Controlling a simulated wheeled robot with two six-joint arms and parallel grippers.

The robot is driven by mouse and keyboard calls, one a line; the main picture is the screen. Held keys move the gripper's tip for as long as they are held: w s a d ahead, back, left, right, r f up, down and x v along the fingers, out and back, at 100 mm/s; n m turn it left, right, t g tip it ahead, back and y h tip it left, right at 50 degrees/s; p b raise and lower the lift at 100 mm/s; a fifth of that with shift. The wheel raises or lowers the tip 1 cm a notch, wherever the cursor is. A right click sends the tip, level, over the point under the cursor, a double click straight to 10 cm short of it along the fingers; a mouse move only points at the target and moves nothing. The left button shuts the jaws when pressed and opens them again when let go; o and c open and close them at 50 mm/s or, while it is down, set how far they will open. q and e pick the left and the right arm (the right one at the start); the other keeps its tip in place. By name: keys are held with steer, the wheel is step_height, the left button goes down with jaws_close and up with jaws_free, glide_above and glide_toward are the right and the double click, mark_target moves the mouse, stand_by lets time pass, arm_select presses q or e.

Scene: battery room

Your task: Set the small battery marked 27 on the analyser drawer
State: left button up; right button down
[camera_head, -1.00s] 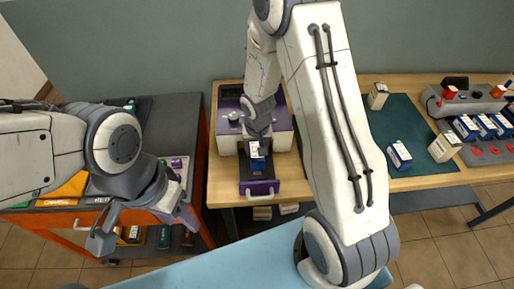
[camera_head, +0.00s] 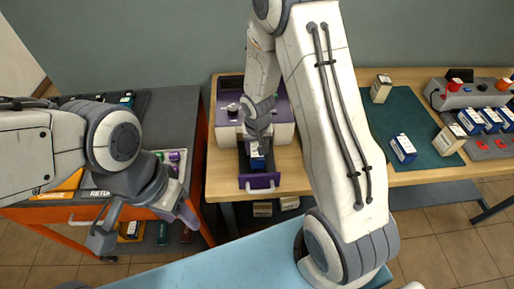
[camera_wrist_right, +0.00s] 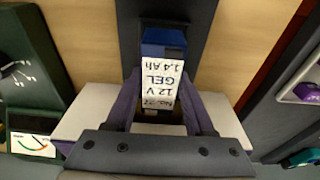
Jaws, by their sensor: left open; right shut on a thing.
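The analyser (camera_head: 283,113) is a purple and white box on the wooden table, with its dark drawer (camera_head: 260,182) pulled out toward me. My right gripper (camera_head: 257,143) is shut on a small blue and white battery (camera_head: 257,158) over the drawer. In the right wrist view the battery (camera_wrist_right: 162,82) sits between the fingers (camera_wrist_right: 163,105), its label reading 12 V GEL 1.4 Ah. The number line is hard to read. I cannot tell whether the battery touches the drawer floor. My left gripper (camera_head: 105,232) is open and empty, in front of the tool cart.
A green mat (camera_head: 416,117) right of my right arm holds a blue battery (camera_head: 403,149) and a cream one (camera_head: 449,139); another cream battery (camera_head: 380,88) stands behind. A grey charger (camera_head: 480,100) with several batteries is at far right. The dark-topped orange cart (camera_head: 180,115) is at left.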

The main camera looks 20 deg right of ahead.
mark_target(257, 153)
steer(key=shift+b, duration=0.3)
stand_by(0.9)
steer(key=shift+f+b, duration=0.6)
steer(key=shift+b, duration=0.05)
steer(key=c, duration=0.5)
jaws_free()
steer(key=shift+s, duration=0.1)
steer(key=shift+c, duration=0.2)
steer(key=shift+s+a+r+p, duration=0.1)
steer(key=shift+s+r+p, duration=0.15)
steer(key=shift+r+p, duration=1.4)
steer(key=shift+s+a+r+p, duration=0.1)
steer(key=shift+s+r+p, duration=0.2)
steer(key=shift+r+p, duration=1.25)
steer(key=shift+s+a+r+p, duration=0.1)
steer(key=shift+s+r+p, duration=0.15)
steer(key=shift+r+p, duration=1.4)
steer(key=shift+r+b, duration=0.6)
steer(key=shift+b, duration=0.1)
